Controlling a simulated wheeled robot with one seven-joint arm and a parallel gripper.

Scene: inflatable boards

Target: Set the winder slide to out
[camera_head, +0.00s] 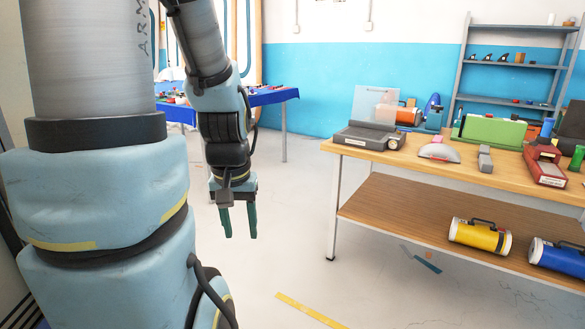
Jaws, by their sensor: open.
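My gripper (240,236) hangs in mid-air left of the workbench (400,157), pointing down. Its two green fingers are apart with nothing between them. No part is clearly recognisable as the winder slide. An orange cylinder (408,116) with a blue part (434,117) beside it stands at the back left of the bench; it may be a winder, but I cannot tell. A flat grey machine (368,137) lies in front of it at the bench's left corner. The position of any slide cannot be made out. My gripper touches none of these things.
The bench also holds a green box (490,131), a grey dome (439,152), a small grey device (485,158) and a red device (545,164). Yellow (480,237) and blue (556,256) cylinders lie on its lower shelf. A grey rack (510,66) stands behind.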

